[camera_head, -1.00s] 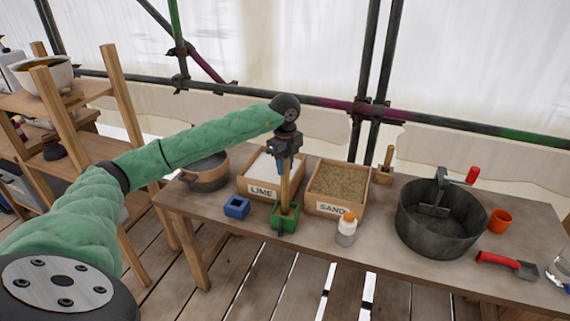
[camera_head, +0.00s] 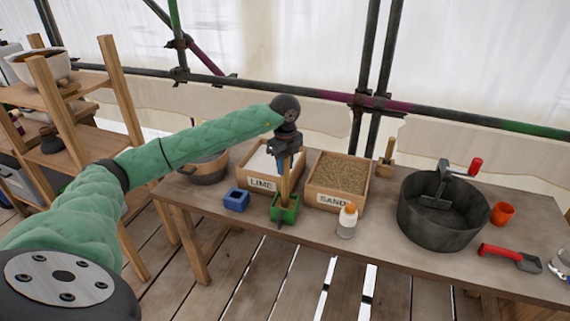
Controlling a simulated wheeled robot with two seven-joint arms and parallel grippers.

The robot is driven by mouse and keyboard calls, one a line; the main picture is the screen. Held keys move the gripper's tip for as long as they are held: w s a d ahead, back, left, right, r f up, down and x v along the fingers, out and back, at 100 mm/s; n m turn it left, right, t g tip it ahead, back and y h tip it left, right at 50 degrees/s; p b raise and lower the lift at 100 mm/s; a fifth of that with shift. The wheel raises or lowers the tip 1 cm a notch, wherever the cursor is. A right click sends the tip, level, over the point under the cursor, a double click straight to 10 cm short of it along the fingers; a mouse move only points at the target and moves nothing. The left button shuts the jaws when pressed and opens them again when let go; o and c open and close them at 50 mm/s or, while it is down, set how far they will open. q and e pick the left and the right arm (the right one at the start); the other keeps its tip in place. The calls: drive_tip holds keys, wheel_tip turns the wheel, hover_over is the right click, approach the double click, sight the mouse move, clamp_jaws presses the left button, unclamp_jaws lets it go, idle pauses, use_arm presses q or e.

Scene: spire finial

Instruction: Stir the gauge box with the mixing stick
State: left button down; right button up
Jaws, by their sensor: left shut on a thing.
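The mixing stick (camera_head: 285,188) is a pale wooden stick, held close to upright. My left gripper (camera_head: 284,163) is shut on its upper part. The stick's lower end is inside the green gauge box (camera_head: 285,214), a small open box near the table's front edge. The box's walls hide the stick's tip, and the contents are too small to make out. My right gripper is not in view.
Behind stand the lime box (camera_head: 260,184) and the sand box (camera_head: 325,201). A blue box (camera_head: 236,200) is left of the gauge box, and an orange-capped bottle (camera_head: 347,221) is right. A black tub (camera_head: 426,229), red-handled trowel (camera_head: 510,257) and orange cup (camera_head: 502,213) lie further right.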

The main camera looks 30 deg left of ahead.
use_arm(q)
drive_tip(key=shift+f, duration=0.1)
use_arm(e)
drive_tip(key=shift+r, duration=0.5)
use_arm(q)
drive_tip(key=shift+a, duration=0.15)
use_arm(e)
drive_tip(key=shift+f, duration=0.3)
